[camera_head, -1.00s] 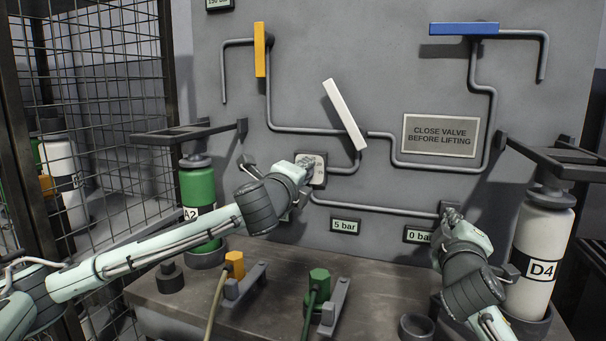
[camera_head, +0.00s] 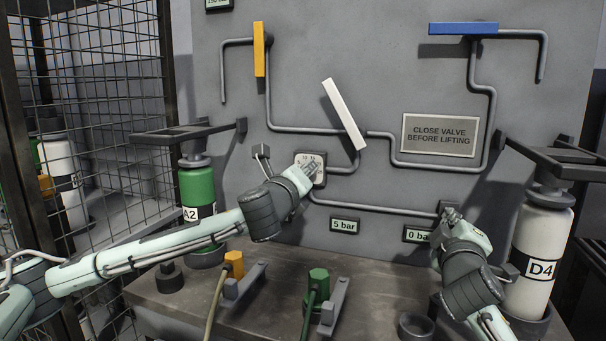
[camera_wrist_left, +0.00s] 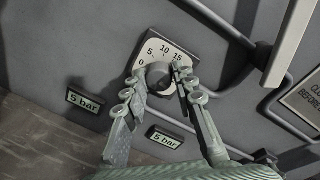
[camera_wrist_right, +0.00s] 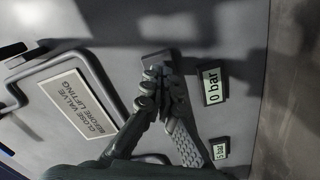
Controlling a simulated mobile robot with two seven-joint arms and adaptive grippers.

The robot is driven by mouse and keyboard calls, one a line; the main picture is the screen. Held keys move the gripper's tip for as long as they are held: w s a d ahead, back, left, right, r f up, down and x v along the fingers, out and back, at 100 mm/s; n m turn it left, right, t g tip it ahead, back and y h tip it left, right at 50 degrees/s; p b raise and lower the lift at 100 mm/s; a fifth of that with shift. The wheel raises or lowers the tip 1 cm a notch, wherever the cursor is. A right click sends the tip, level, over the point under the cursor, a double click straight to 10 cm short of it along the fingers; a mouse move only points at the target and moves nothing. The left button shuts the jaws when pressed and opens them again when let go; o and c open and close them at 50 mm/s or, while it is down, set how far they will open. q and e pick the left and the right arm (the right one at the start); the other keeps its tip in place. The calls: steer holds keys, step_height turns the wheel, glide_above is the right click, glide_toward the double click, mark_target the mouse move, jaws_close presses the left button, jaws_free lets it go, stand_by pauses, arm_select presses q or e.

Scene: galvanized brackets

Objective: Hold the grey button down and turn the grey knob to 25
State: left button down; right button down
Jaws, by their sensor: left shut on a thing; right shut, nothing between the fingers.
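The grey knob (camera_wrist_left: 158,77) sits on a white dial plate (camera_head: 322,172); 0, 5, 10 and 15 are readable in the left wrist view, higher marks are hidden by a finger. My left gripper (camera_wrist_left: 160,82) is shut on the knob, one finger each side. In the head view the left hand (camera_head: 304,176) covers the knob; I cannot read its pointer. My right gripper (camera_wrist_right: 158,76) is shut and empty, its fingertips at the grey button block (camera_wrist_right: 157,58) right of the dial. They seem to touch it; I cannot tell how far it is pressed.
Displays read 5 bar (camera_head: 344,225) and 0 bar (camera_head: 417,235); another 5 bar display (camera_wrist_left: 84,101) shows in the left wrist view. A white lever (camera_head: 344,114) and pipes are above. Bottles (camera_head: 198,212) (camera_head: 541,250) flank the panel. Hose fittings stand on the bench (camera_head: 190,310).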

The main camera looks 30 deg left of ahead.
arm_select(q)
steer(key=c, duration=1.2)
jaws_free()
steer(key=v, duration=0.7)
steer(key=shift+s+d, duration=0.15)
steer(key=shift+s, duration=0.1)
step_height(320, 180, up, 10)
